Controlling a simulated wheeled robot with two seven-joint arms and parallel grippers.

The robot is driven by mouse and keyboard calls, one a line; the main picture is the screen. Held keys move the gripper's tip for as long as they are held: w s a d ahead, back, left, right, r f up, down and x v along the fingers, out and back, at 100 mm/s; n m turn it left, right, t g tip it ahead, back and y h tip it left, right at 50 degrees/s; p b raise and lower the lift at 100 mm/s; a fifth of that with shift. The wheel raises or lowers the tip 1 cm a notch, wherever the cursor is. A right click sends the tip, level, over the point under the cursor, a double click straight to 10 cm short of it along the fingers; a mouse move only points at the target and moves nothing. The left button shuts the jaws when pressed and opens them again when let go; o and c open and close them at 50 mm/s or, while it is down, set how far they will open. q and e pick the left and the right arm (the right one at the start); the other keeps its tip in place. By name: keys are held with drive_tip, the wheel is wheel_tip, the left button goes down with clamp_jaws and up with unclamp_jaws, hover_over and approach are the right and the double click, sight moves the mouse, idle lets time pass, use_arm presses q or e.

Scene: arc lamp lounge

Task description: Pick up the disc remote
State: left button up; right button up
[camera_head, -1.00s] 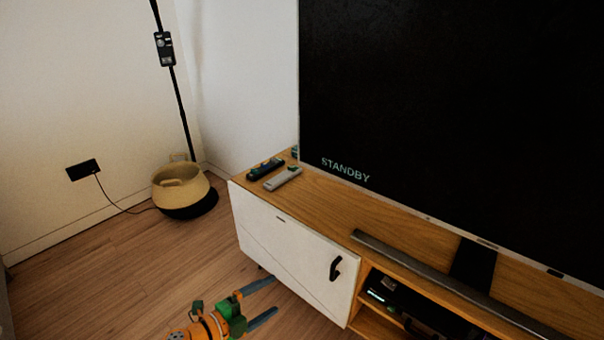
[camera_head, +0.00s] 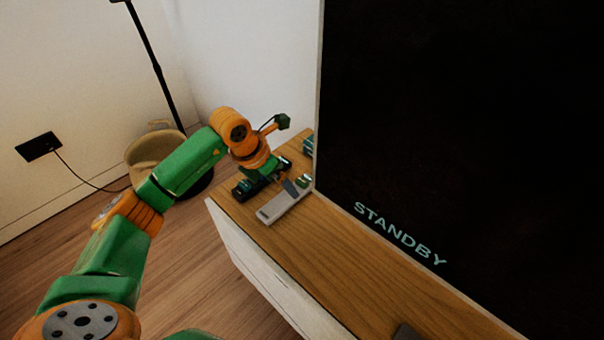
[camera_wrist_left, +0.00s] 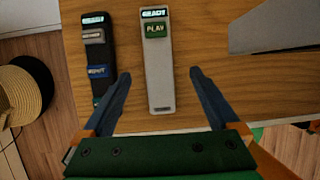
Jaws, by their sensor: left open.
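A light grey remote (camera_head: 283,207) with a green PLAY button lies on the wooden cabinet top, left of the television. In the left wrist view this grey remote (camera_wrist_left: 159,75) lies lengthwise between the two blue fingers. A dark remote (camera_head: 244,189) lies beside it, to its left; in the left wrist view the dark remote (camera_wrist_left: 99,62) has a grey and a blue button and sits outside the left finger. My left gripper (camera_head: 277,184) is open over the grey remote and holds nothing; its fingers (camera_wrist_left: 160,76) straddle that remote. My right gripper is out of view.
The large television (camera_head: 430,130), reading STANDBY, stands close on the right. A small dark teal object (camera_head: 308,144) sits at the cabinet's back corner. A basket (camera_head: 150,158) and a lamp pole (camera_head: 152,60) stand left.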

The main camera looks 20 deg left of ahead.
sight(288, 196)
use_arm(q)
drive_tip(key=shift+w+a+r, duration=0.15)
drive_tip(key=shift+w+a, duration=0.25)
drive_tip(key=shift+w+f+y, duration=0.15)
drive_tip(key=shift+f+y, duration=0.15)
drive_tip(key=f, duration=0.2)
drive_tip(key=d+f, duration=0.1)
drive_tip(key=f+b, duration=0.1)
drive_tip(key=f, duration=0.1)
drive_tip(key=shift+w+d+f, duration=0.25)
drive_tip(key=shift+w+f, duration=0.05)
drive_tip(key=shift+w, duration=0.05)
drive_tip(key=shift+w+f, duration=0.1)
drive_tip(key=shift+f, duration=0.15)
drive_tip(key=shift+f, duration=0.15)
clamp_jaws()
